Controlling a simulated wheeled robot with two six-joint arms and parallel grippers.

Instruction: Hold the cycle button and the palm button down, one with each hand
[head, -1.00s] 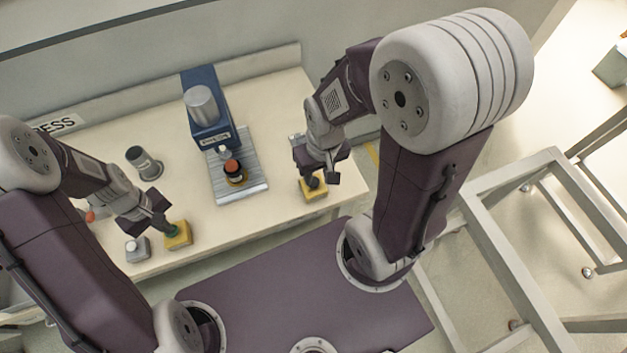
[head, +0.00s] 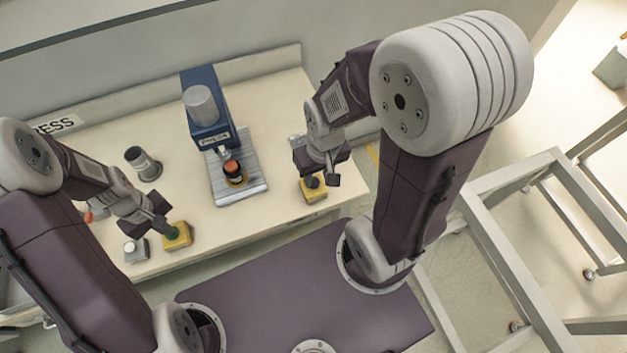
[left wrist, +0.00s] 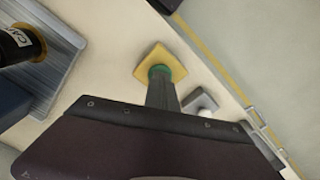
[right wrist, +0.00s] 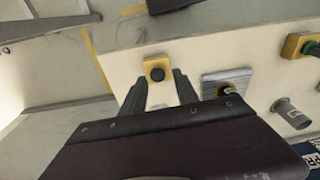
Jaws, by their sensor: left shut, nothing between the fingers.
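A yellow box with a green button (head: 176,233) stands near the table's front left edge. My left gripper (head: 163,227) is shut and empty, its tips right at the green button; contact is unclear. In the left wrist view the closed fingers (left wrist: 160,88) partly cover the green button (left wrist: 158,72). A yellow box with a black round button (head: 312,182) stands near the table's right end. My right gripper (head: 323,180) is above it. In the right wrist view its fingers (right wrist: 159,88) are apart, with the black button (right wrist: 157,74) beyond the gap. I cannot read which button is cycle or palm.
A grey box with a white button (head: 135,249) stands just left of the green button. A blue press (head: 205,108) with a ribbed plate (head: 228,190) and a dark canister (head: 233,169) is between the arms. A grey cylinder (head: 142,163) stands behind the left gripper.

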